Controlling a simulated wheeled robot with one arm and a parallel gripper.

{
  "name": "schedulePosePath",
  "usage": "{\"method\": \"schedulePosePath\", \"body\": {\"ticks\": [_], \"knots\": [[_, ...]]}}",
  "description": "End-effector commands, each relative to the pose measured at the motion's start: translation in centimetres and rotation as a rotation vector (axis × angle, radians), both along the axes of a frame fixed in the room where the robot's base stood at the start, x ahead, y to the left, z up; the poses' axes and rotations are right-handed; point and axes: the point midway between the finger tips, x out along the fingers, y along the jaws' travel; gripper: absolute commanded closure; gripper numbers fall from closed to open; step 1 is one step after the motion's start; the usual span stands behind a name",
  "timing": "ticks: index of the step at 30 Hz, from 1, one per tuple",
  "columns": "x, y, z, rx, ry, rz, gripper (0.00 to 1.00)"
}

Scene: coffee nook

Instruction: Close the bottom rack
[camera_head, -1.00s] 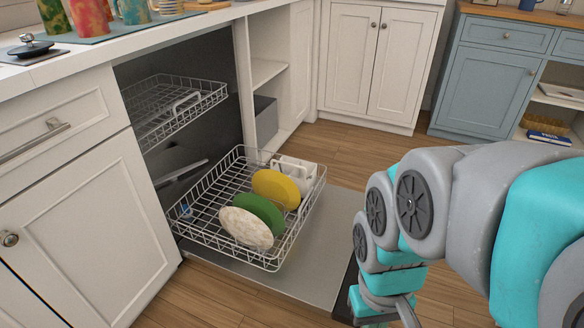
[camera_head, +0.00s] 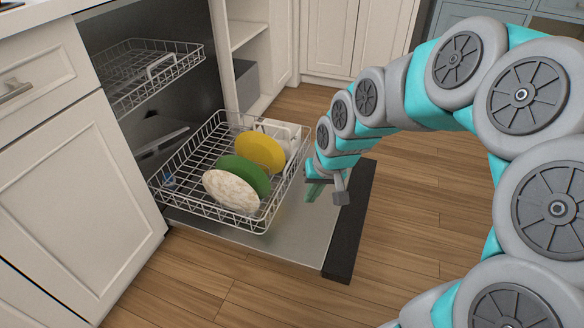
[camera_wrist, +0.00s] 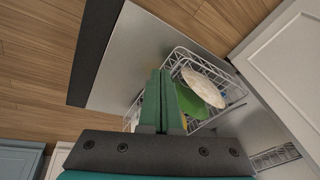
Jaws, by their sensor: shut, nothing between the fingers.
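The bottom rack (camera_head: 196,211) is a white wire basket pulled out over the open dishwasher door (camera_head: 300,238). It holds a speckled plate (camera_head: 230,191), a green plate (camera_head: 243,174) and a yellow plate (camera_head: 261,151), all standing tilted. My gripper (camera_head: 314,190) is shut and empty, above the door just right of the rack's front edge. In the wrist view my gripper's green fingers (camera_wrist: 158,88) are together, beside the rack (camera_wrist: 206,122); I cannot tell whether they touch it. The fingers partly hide the rack and the plates there.
The upper rack (camera_head: 150,72) sits inside the dishwasher above. A white cup-like item (camera_head: 272,126) is at the rack's back right corner. White cabinets (camera_head: 75,150) flank the left. Wood floor (camera_head: 400,240) is clear to the right.

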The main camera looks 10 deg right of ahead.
Motion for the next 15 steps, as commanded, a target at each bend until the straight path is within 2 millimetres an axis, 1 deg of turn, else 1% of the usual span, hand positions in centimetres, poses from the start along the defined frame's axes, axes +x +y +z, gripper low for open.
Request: {"method": "schedulePosePath", "body": {"ticks": [1,2,3,5,6,8,9,12,15], "knots": [[2.4,-0.2,-1.5,0.028,-0.029,-0.023,1.00],[3.7,-0.3,-2.1,0.043,-0.049,-0.039,1.00],[5.6,-0.6,-2.9,0.064,-0.078,-0.060,1.00],[8.2,-1.2,-4.0,0.094,-0.121,-0.097,1.00],[9.9,-1.6,-5.0,0.113,-0.148,-0.122,1.00],[12.2,-2.4,-6.2,0.141,-0.186,-0.161,1.00],[13.6,-3.0,-7.1,0.156,-0.210,-0.185,1.00],[16.6,-4.6,-8.7,0.189,-0.266,-0.245,1.00],[18.4,-5.8,-9.9,0.208,-0.303,-0.287,1.00]]}}
